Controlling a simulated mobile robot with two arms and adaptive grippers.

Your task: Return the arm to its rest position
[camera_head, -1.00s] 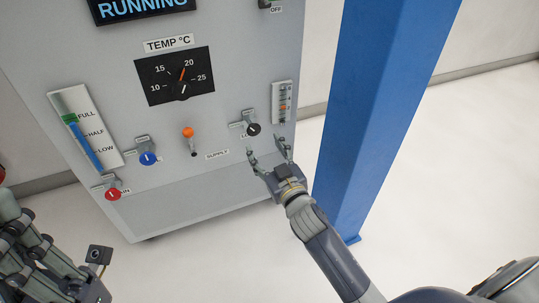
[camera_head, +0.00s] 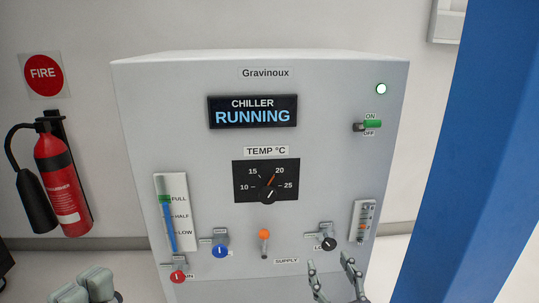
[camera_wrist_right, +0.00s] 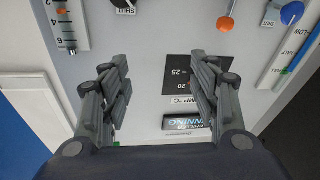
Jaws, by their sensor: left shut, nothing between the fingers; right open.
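My right gripper (camera_head: 332,268) is open and empty at the lower right of the head view, in front of the chiller's (camera_head: 150,110) lower panel. Its fingers point up, just below the black-knobbed valve (camera_head: 328,244), and look apart from it. In the right wrist view its two fingers (camera_wrist_right: 158,65) stand wide apart with only the panel behind them. Part of my left gripper (camera_head: 92,288) shows at the bottom left of the head view; it is shut with nothing held, and most of it is cut off by the frame.
Blue (camera_head: 220,251) and red (camera_head: 178,277) valves and an orange-tipped lever (camera_head: 264,236) stick out. A blue column (camera_head: 465,170) stands at right, a fire extinguisher (camera_head: 62,185) at left.

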